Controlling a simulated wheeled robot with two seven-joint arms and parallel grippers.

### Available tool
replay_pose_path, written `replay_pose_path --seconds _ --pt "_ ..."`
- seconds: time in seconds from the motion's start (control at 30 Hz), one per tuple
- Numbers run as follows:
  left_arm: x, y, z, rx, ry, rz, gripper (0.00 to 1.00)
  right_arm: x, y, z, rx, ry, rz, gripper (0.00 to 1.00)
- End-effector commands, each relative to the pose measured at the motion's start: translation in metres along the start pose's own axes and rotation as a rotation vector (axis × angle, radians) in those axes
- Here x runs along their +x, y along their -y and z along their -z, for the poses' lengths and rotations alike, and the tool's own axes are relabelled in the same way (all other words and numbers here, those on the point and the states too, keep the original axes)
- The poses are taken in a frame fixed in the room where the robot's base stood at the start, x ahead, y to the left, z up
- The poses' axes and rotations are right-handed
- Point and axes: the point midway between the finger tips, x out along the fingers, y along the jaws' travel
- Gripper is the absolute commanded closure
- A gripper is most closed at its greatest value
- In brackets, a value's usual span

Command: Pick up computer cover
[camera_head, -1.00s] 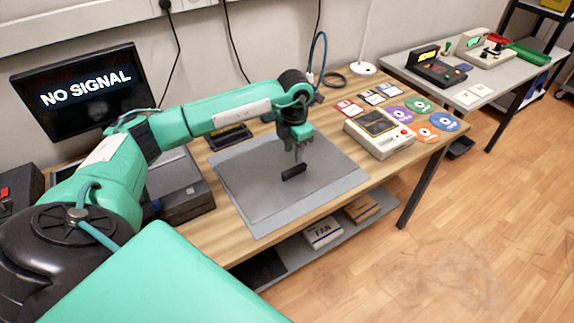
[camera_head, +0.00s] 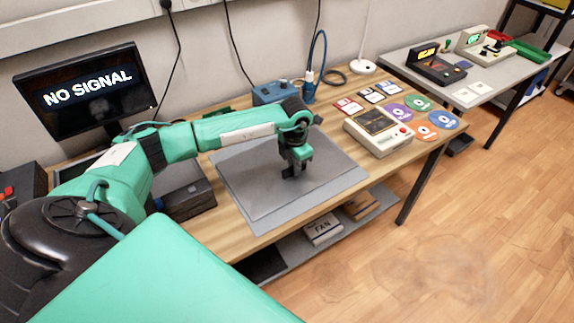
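The computer cover looks to be the flat grey panel (camera_head: 248,187) lying on a grey mat (camera_head: 262,225) on the wooden table. A small black handle stands on it, now mostly hidden by my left gripper. My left gripper (camera_head: 292,173) points down over the panel, with its fingertips low at the handle. The fingers are small and dark there, so I cannot tell whether they are closed on the handle. My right gripper is not in view.
A beige device (camera_head: 378,130) with a dark screen stands right of the mat, near several discs (camera_head: 437,119) and floppy disks. A blue box (camera_head: 277,93) stands behind my arm. A monitor (camera_head: 83,92) and a grey case (camera_head: 185,201) are at left.

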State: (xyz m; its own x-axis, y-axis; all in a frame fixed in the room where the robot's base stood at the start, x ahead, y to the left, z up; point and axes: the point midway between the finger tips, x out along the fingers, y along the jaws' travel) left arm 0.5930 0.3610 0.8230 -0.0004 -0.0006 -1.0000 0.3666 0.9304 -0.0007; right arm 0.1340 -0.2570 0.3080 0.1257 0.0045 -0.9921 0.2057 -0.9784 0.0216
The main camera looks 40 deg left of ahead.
Motion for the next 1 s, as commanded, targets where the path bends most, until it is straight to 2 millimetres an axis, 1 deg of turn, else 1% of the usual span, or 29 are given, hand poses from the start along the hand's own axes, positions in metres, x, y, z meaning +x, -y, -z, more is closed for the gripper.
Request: replay_pose_path --seconds 0.03,0.07,0.1,0.3,0.47,0.63,0.77,0.87,1.0 --pt "0.0 0.0 0.0 0.0 0.0 0.0 0.93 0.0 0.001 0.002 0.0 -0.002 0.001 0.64" --pt "0.0 0.0 0.0 0.0 0.0 0.0 0.99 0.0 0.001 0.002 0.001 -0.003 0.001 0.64" --pt "0.0 0.0 0.0 0.0 0.0 0.0 1.0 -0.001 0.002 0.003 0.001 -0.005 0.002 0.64" --pt "-0.001 0.0 0.0 0.0 0.001 0.0 1.0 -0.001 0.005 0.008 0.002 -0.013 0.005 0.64" --pt "-0.003 0.0 0.0 0.0 0.001 -0.001 1.0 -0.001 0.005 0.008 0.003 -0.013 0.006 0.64" --pt "-0.016 -0.001 -0.001 0.0 0.005 -0.002 1.0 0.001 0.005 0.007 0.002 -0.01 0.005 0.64" --pt "-0.038 -0.001 -0.001 0.0 0.006 -0.003 1.0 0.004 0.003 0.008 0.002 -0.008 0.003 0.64" --pt "-0.063 -0.001 -0.001 0.001 0.006 -0.003 1.0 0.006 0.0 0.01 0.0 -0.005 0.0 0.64" --pt "-0.106 -0.001 -0.002 0.0 0.008 -0.004 1.0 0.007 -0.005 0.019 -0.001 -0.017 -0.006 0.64"
